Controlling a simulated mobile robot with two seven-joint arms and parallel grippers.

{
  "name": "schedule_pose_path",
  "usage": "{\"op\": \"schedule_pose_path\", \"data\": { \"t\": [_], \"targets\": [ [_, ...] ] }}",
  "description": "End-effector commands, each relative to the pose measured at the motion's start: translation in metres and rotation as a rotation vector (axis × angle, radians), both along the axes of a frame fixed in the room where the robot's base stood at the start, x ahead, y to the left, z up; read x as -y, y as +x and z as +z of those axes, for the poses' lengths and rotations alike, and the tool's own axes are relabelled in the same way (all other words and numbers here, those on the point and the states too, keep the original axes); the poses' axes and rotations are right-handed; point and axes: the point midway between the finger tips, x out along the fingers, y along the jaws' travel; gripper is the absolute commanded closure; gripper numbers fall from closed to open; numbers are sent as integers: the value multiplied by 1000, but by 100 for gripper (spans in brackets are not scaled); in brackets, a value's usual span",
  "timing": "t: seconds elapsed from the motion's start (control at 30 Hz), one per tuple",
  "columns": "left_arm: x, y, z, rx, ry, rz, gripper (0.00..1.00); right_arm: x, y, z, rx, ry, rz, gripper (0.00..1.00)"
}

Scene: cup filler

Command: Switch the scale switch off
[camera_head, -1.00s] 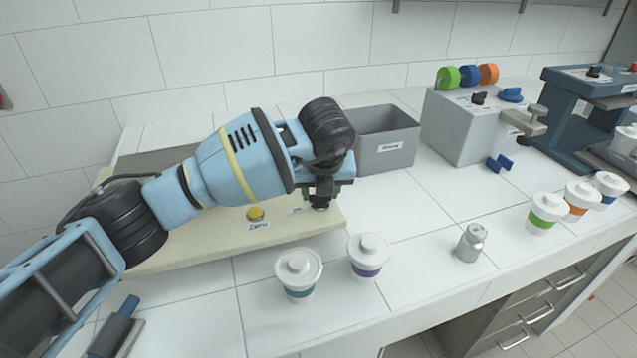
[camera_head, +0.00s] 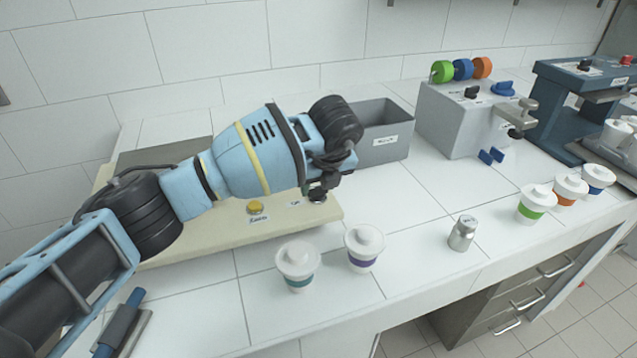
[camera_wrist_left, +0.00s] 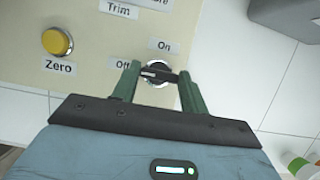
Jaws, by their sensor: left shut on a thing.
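The scale switch (camera_wrist_left: 158,72) is a small black knob on a silver round base, set in the front right of the beige scale (camera_head: 200,237). It has an "On" label above and an "Off" label to its left in the left wrist view. The knob lies roughly crosswise there, its pale mark toward "Off". My left gripper (camera_wrist_left: 157,76) is shut on the knob, a green finger on each side. In the head view, my left gripper (camera_head: 320,188) is at the scale's right end and mostly hides the switch. My right gripper is not in view.
The yellow Zero button (camera_head: 255,208) is left of the switch. A teal-banded cup (camera_head: 297,262) and a purple-banded cup (camera_head: 364,246) stand in front of the scale. A grey bin (camera_head: 388,148) is behind to the right. A metal weight (camera_head: 462,233) stands on clear counter.

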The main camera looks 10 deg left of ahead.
Motion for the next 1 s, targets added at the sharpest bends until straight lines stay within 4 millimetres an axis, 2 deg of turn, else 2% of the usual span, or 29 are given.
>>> {"op": "schedule_pose_path", "data": {
  "t": [0.03, 0.2, 0.47, 0.57, 1.0],
  "targets": [
    [0, 1, 3, 7, -1, 3, 54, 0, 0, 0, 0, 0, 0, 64],
    [0, 1, 2, 4, -1, 2, 35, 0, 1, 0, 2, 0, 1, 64],
    [0, 0, 1, 2, 0, 1, 35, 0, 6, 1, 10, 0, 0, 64],
    [1, -1, 7, 3, -1, 0, 35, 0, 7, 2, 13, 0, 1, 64],
    [15, -21, 65, 4, -1, 0, 35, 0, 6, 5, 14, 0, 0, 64]
  ]
}}
